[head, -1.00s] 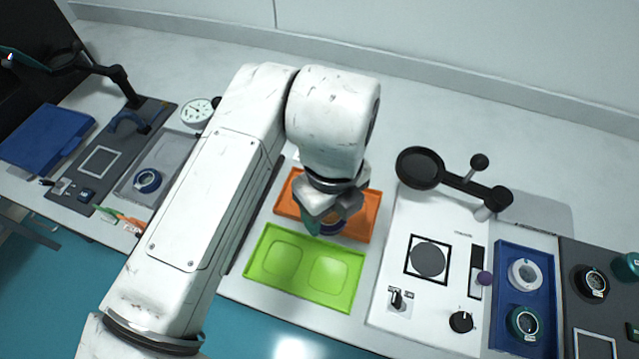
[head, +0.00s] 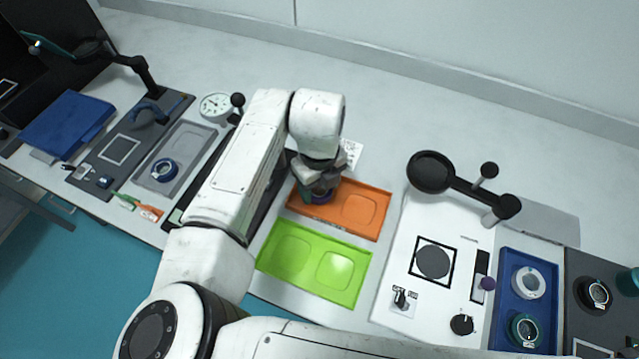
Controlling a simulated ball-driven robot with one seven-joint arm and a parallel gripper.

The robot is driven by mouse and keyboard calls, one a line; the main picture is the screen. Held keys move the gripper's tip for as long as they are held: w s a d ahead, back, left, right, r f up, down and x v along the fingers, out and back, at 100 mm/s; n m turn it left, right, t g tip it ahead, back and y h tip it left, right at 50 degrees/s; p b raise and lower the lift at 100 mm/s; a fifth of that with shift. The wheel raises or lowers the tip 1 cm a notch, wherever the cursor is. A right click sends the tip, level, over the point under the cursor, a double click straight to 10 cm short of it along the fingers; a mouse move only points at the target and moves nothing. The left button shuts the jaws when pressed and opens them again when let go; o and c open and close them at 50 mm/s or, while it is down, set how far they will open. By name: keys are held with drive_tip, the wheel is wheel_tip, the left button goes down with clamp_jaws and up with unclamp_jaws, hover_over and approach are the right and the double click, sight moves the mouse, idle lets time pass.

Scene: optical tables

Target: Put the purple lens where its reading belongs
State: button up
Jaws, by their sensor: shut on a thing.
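My gripper (head: 318,186) points down over the left part of the orange tray (head: 340,228). It is shut on a lens with a dark purple-blue ring (head: 320,198), taken to be the purple lens. The fingers hide most of this lens, and I cannot tell whether it touches the tray floor. The right recess of the orange tray is empty; the left one is covered by my gripper. The green tray (head: 313,268) in front has two empty recesses.
To the right stands a white instrument (head: 400,262) with a black arm (head: 462,184) above it. A blue tray (head: 540,257) holds a white lens (head: 528,282) and a teal lens (head: 524,329). A blue lens (head: 164,169) lies in a grey tray (head: 196,150) at left.

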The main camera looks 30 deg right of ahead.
sight(320, 190)
drive_tip(key=shift+f, duration=0.35)
drive_tip(key=shift+f, duration=0.2)
drive_tip(key=o, duration=1.2)
drive_tip(key=shift+c, duration=0.2)
wheel_tip(320, 190, up, 12)
drive_tip(key=b, duration=0.1)
drive_tip(key=shift+r, duration=0.2)
drive_tip(key=shift+r, duration=0.1)
